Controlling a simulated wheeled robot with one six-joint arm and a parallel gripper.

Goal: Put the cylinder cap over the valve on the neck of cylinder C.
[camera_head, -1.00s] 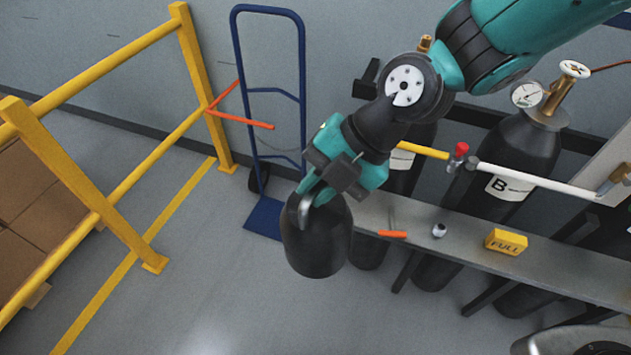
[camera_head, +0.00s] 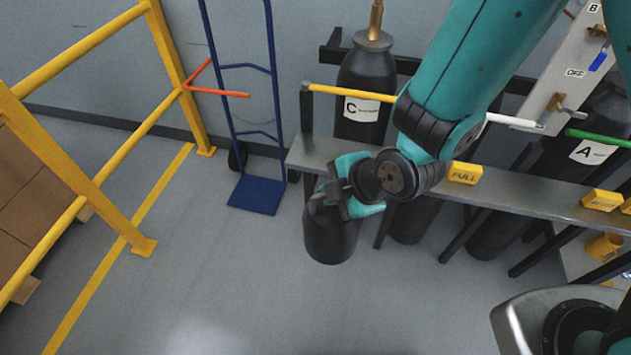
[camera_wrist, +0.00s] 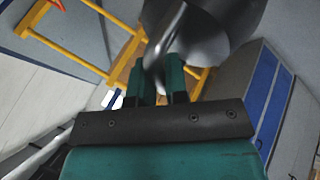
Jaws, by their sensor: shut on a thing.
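Cylinder C (camera_head: 365,75) stands upright behind the shelf, up and right of the cap, with a white C label. Its brass valve (camera_head: 376,20) rises from the neck, bare, its top cut off by the picture edge. The cap is well apart from it.
A yellow bar (camera_head: 350,93) crosses in front of cylinder C. The grey shelf (camera_head: 312,153) carries a yellow FULL block (camera_head: 464,173). Cylinder A (camera_head: 590,140) and a valve panel (camera_head: 565,80) are at right. A blue hand truck (camera_head: 255,195) and yellow railing (camera_head: 150,130) stand left.

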